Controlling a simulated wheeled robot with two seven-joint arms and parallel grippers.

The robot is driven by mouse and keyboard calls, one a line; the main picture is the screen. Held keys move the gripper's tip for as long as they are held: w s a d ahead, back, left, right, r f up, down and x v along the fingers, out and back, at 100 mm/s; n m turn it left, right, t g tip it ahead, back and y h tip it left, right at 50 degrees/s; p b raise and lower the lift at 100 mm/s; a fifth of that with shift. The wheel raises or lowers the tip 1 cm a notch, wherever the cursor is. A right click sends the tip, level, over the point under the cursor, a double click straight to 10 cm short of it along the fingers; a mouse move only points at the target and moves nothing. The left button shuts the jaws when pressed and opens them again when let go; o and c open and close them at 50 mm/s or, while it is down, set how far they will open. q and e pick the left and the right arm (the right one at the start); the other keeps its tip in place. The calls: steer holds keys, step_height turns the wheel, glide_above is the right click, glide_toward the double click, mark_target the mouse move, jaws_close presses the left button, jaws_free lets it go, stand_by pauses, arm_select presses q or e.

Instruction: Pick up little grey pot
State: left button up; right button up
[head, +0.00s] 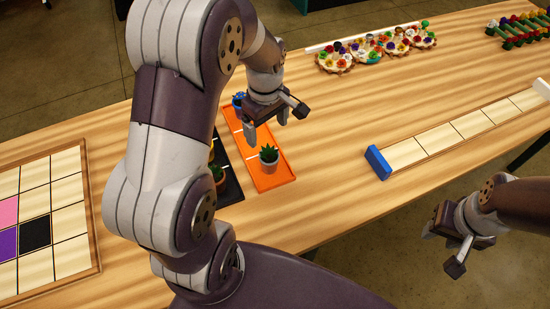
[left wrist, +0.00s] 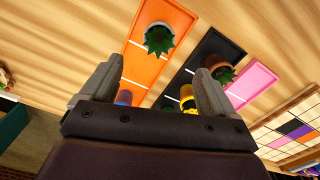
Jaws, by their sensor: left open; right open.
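The little grey pot (head: 269,167) holds a spiky green plant and stands upright on the near part of the orange tray (head: 278,182). It also shows in the left wrist view (left wrist: 153,27), at the top, beyond my fingers. My left gripper (head: 276,125) is open and empty, above the orange tray and apart from the pot. In the left wrist view its two fingers (left wrist: 155,88) are spread wide with the grey pot past them. My right gripper (head: 442,250) is open and empty, off the table's near edge at the right.
A terracotta pot (left wrist: 219,63) stands on the black tray (left wrist: 205,48) beside the orange one. A blue pot (head: 237,99) and a yellow pot (left wrist: 187,92) are close by. A pink tray (left wrist: 252,78) adjoins. A blue block (head: 378,162) ends a pale strip; bare table lies between.

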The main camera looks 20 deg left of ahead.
mark_target(269, 150)
arm_select(q)
steer(key=shift+s+a+f, duration=0.1)
steer(key=shift+s+f, duration=0.05)
steer(key=shift+f, duration=0.45)
steer(key=shift+s+f, duration=0.1)
steer(key=shift+f, duration=0.45)
steer(key=f, duration=0.1)
steer(key=w+f, duration=0.1)
steer(key=f, duration=0.2)
steer(key=shift+w+d+f+p, duration=0.1)
steer(key=shift+w+d+p, duration=0.05)
steer(key=shift+d+p, duration=0.2)
steer(key=f, duration=0.2)
steer(key=s+f+p, duration=0.1)
steer(key=f, duration=0.1)
steer(key=shift+a+f, duration=0.1)
steer(key=shift+a, duration=0.05)
steer(key=shift+f, duration=0.35)
steer(key=shift+w+f, duration=0.15)
steer(key=shift+w, duration=0.1)
steer(key=shift+s, duration=0.15)
steer(key=c, duration=1.3)
steer(key=shift+c, duration=0.6)
arm_select(e)
steer(key=shift+w+d+r, duration=0.1)
steer(key=shift+w+r, duration=0.15)
steer(key=shift+r, duration=0.5)
